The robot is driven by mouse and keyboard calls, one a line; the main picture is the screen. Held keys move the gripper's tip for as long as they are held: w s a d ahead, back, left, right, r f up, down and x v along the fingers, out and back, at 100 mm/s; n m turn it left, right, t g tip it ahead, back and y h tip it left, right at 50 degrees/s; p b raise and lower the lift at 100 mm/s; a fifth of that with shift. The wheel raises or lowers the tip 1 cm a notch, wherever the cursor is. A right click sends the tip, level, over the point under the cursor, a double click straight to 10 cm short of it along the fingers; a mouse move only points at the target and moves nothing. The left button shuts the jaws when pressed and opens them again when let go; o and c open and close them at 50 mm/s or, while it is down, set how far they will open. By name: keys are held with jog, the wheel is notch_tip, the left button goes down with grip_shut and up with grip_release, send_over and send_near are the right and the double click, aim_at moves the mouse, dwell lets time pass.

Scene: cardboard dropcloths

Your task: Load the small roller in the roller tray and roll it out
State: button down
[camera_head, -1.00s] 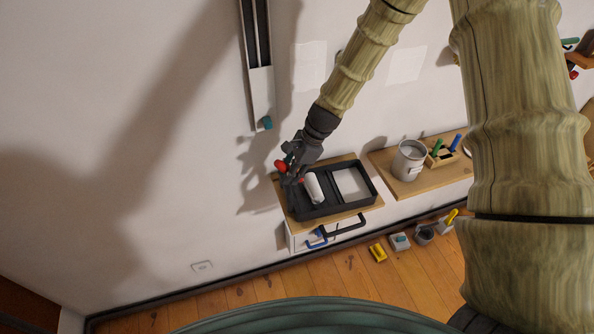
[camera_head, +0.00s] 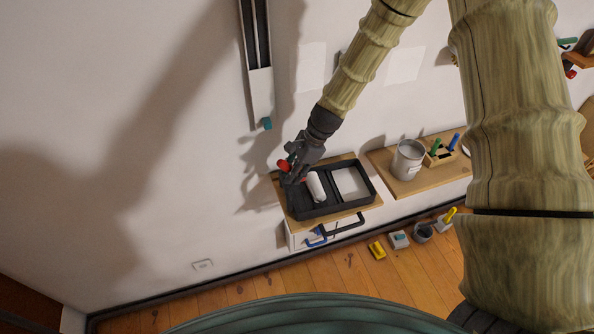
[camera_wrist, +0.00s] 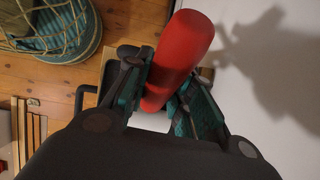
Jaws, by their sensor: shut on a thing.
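My gripper (camera_head: 291,176) is shut on the red handle (camera_head: 284,165) of the small roller, over the left part of the tray. The red handle also shows large between the fingers in the wrist view (camera_wrist: 181,58). The roller's white sleeve (camera_head: 316,187) is at the middle of the black roller tray (camera_head: 327,213); I cannot tell whether it touches the tray floor. A white area (camera_head: 350,184) shows in the tray's right compartment. In the wrist view, the gripper hides most of the tray and sleeve.
The tray stands on a wooden-topped white cabinet (camera_head: 300,240) against the wall. To its right, a shelf holds a paint can (camera_head: 408,160) and a wooden holder (camera_head: 441,157) with green and blue handles. Several small items, including a yellow one (camera_head: 377,251), lie on the floor.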

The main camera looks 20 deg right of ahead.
jog(key=shift+a+r, duration=0.15)
jog(key=shift+a, duration=0.9)
jog(key=shift+d+f+p, duration=0.2)
jog(key=shift+d+p, duration=0.25)
jog(key=shift+d, duration=1.6)
jog(key=shift+a+r, duration=0.15)
jog(key=shift+a, duration=1.9)
jog(key=shift+s+d+f+p, duration=0.15)
jog(key=shift+d+p, duration=0.35)
jog(key=shift+d, duration=1.55)
jog(key=shift+w+a+r, duration=0.1)
jog(key=shift+a+r, duration=0.05)
jog(key=shift+a, duration=0.9)
jog(key=shift+w+a+r, duration=0.1)
jog(key=shift+a, duration=0.9)
